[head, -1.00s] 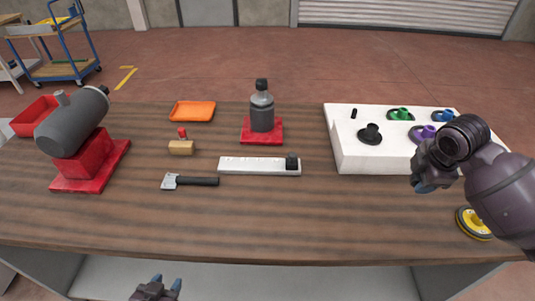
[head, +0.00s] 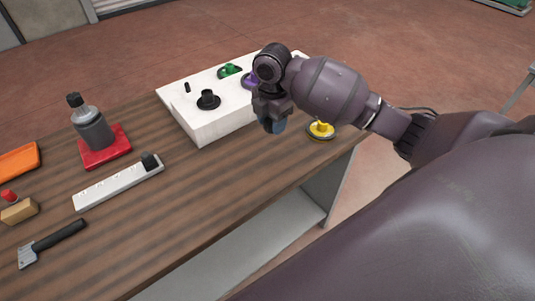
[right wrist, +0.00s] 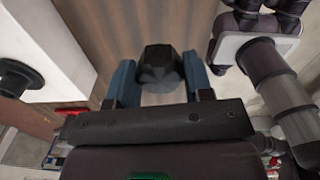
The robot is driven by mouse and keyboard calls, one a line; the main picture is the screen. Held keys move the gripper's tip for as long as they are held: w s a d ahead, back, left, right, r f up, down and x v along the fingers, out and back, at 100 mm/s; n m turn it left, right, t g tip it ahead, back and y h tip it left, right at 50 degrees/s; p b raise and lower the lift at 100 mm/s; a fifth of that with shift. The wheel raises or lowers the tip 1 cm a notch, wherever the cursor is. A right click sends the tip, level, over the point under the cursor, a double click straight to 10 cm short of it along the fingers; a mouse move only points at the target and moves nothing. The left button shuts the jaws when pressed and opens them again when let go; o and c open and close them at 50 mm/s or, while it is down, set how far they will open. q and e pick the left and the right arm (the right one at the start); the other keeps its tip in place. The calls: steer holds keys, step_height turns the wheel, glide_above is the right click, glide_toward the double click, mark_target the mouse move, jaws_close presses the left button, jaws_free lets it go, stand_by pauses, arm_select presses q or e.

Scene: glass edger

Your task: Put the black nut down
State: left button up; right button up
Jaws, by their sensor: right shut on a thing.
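My right gripper (head: 272,124) hangs above the table's right part, in front of the white block. In the right wrist view its two blue fingers (right wrist: 157,82) are shut on the black nut (right wrist: 160,60), a dark faceted piece held between the tips. In the head view the nut is hidden behind the gripper. My left gripper is out of view.
The white block (head: 210,128) carries a black flanged knob (head: 208,99), a thin black peg (head: 187,87), and green (head: 229,70) and purple (head: 249,82) pieces. A yellow disc (head: 320,131) lies near the table's right edge. A power strip (head: 115,185) lies left; wood between is bare.

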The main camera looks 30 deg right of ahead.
mark_target(271, 162)
step_height(271, 162, down, 14)
steer(key=shift+r+p, duration=0.2)
steer(key=shift+p, duration=0.1)
stand_by(0.3)
steer(key=o, duration=1)
step_height(271, 162, up, 12)
steer(key=shift+b, duration=0.45)
